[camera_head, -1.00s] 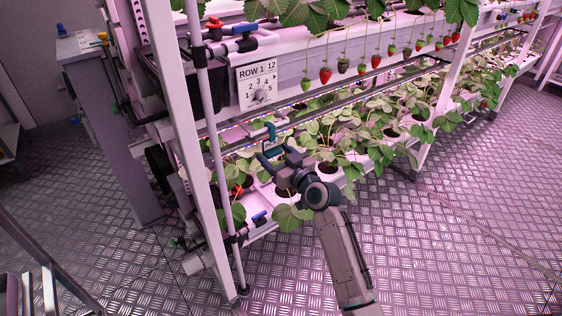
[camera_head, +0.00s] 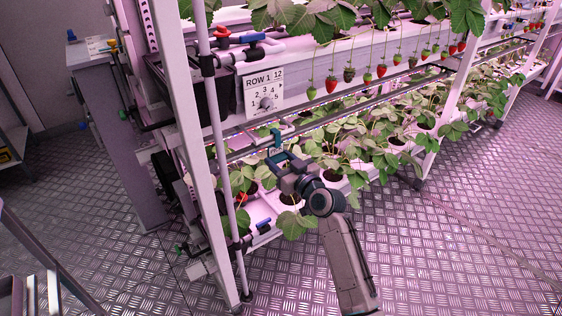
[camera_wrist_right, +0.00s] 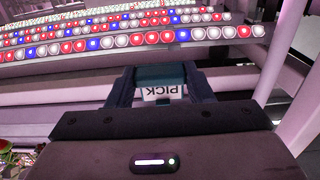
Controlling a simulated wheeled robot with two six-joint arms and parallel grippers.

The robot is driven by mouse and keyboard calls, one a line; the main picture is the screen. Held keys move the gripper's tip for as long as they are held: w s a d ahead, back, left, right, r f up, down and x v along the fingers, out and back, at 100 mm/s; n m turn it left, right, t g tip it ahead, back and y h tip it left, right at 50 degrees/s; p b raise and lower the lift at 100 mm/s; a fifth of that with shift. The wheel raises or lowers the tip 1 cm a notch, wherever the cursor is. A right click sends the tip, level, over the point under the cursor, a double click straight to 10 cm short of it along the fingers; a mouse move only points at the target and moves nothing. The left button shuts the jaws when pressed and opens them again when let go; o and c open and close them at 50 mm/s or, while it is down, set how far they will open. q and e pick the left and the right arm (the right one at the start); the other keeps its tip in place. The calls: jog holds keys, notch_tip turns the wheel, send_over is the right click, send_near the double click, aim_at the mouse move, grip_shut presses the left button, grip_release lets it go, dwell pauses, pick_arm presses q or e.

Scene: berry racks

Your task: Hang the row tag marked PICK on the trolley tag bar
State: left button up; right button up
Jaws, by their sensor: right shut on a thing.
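My right gripper (camera_head: 273,156) is in front of the near end of the rack's lower level. It is shut on the row tag, whose teal hooked top (camera_head: 277,139) rises above the fingers in the head view. In the right wrist view the white face of the tag (camera_wrist_right: 162,89) shows the word PICK upside down between my right fingers. The trolley tag bar cannot be made out for certain. My left gripper is not in view.
The white rack post (camera_head: 187,110) stands left of my right gripper. A ROW 1 sign (camera_head: 263,91) hangs behind and above it, with strawberry plants to the right. A metal frame (camera_head: 45,262) is at the lower left. The ridged floor (camera_head: 450,265) is open at right.

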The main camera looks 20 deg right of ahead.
jog(key=shift+r+p, duration=0.45)
jog(key=shift+r, duration=0.3)
jog(key=p+v, duration=0.1)
jog(key=v, duration=0.6)
dwell(0.7)
